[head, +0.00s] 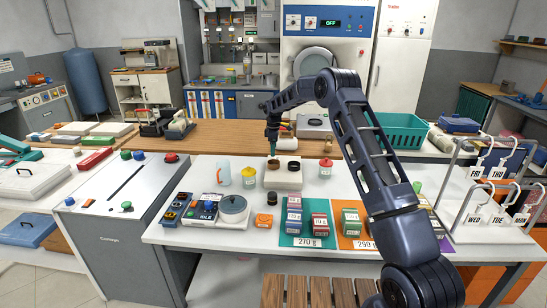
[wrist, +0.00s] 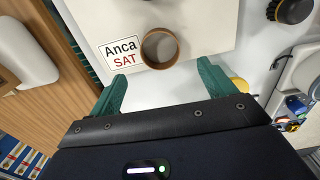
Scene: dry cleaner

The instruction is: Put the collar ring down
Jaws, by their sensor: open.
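The collar ring (wrist: 161,66) is a brown open band. In the wrist view it rests on a white surface beside a label (wrist: 122,47) reading "Anca SAT". My gripper (wrist: 162,76) is open, its two green fingers wide apart and nothing between their tips. The ring lies just beyond the fingertips, apart from both. In the head view my gripper (head: 272,152) points down above the back left of a small pale box (head: 284,182) on the white counter. Small brown round shapes show on top of this box; the ring's outline is hard to make out there.
A white mug (head: 223,174), a yellow jar (head: 249,177) and a red-lidded jar (head: 325,170) stand close around the box. A teal mat (head: 300,240) and an orange mat (head: 356,243) with small boxes lie in front. A hanger rack (head: 490,185) stands at right.

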